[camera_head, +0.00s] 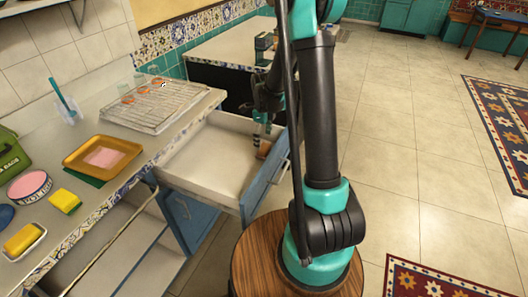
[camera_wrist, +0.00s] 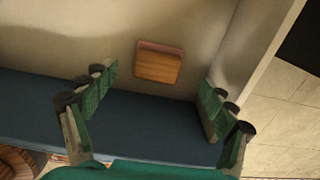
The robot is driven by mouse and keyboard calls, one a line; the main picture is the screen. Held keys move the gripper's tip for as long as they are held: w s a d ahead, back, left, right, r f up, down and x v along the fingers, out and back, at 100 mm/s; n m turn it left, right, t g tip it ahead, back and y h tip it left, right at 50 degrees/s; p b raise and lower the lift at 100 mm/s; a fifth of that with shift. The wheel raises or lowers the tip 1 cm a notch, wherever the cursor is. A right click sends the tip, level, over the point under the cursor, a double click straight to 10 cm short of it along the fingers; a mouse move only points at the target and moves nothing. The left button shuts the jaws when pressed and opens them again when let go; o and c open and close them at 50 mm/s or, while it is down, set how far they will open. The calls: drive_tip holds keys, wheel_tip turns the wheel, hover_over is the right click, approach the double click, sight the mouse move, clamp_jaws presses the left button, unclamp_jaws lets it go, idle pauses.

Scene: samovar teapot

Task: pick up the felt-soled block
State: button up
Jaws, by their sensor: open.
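The felt-soled block (camera_wrist: 158,67) is a small wooden block with a pinkish layer along its upper edge in the wrist view. It rests on the pale floor of the open drawer (camera_head: 208,160), near the drawer's blue front. In the head view a brown block (camera_head: 264,149) shows at the drawer's right end, partly hidden by my gripper (camera_head: 260,135). In the wrist view my gripper (camera_wrist: 159,80) is open, with green fingers on either side of the block and gaps to both. The fingers do not appear to touch it.
The drawer's side wall (camera_wrist: 259,58) is right of the block. The counter (camera_head: 60,120) holds a wire rack (camera_head: 155,106), a gold tray (camera_head: 75,163), a yellow sponge (camera_head: 66,201) and a pink-topped tin (camera_head: 30,187). The tiled floor (camera_head: 430,150) at right is mostly clear.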

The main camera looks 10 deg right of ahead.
sight(264, 147)
drive_tip(key=f, duration=0.5)
drive_tip(key=shift+s+d, duration=0.15)
drive_tip(key=shift+s, duration=0.15)
drive_tip(key=c, duration=1.4)
drive_tip(key=shift+r, duration=0.1)
wheel_tip(264, 147, up, 20)
